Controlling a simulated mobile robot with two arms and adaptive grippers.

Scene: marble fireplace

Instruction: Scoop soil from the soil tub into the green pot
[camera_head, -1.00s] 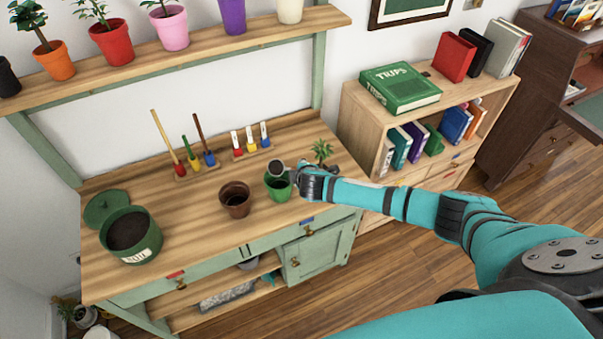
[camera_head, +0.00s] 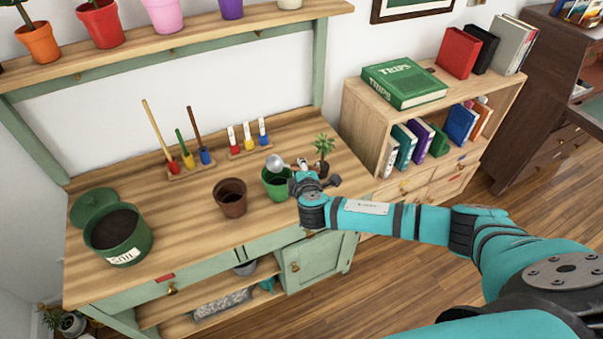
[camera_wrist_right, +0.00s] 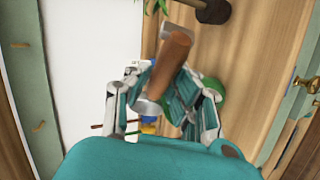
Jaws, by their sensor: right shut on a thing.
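The soil tub (camera_head: 120,235), a dark green tub filled with dark soil, stands at the left end of the bench. The green pot (camera_head: 276,186) stands at the right part of the bench; its inside is partly hidden. My right gripper (camera_head: 303,178) is shut on the brown handle (camera_wrist_right: 174,62) of a metal scoop (camera_head: 275,162), just right of and above the green pot. The scoop's silver head is over the pot's rim, and I cannot tell whether it holds soil. Part of the green pot shows beside the fingers in the right wrist view (camera_wrist_right: 215,88). My left gripper is not in view.
A brown pot (camera_head: 230,199) stands left of the green pot. A small plant (camera_head: 323,146) is right behind my gripper. Racks of colored tools (camera_head: 188,161) and labels (camera_head: 249,141) line the back. The green lid (camera_head: 92,206) leans behind the tub. Bare bench lies between tub and pots.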

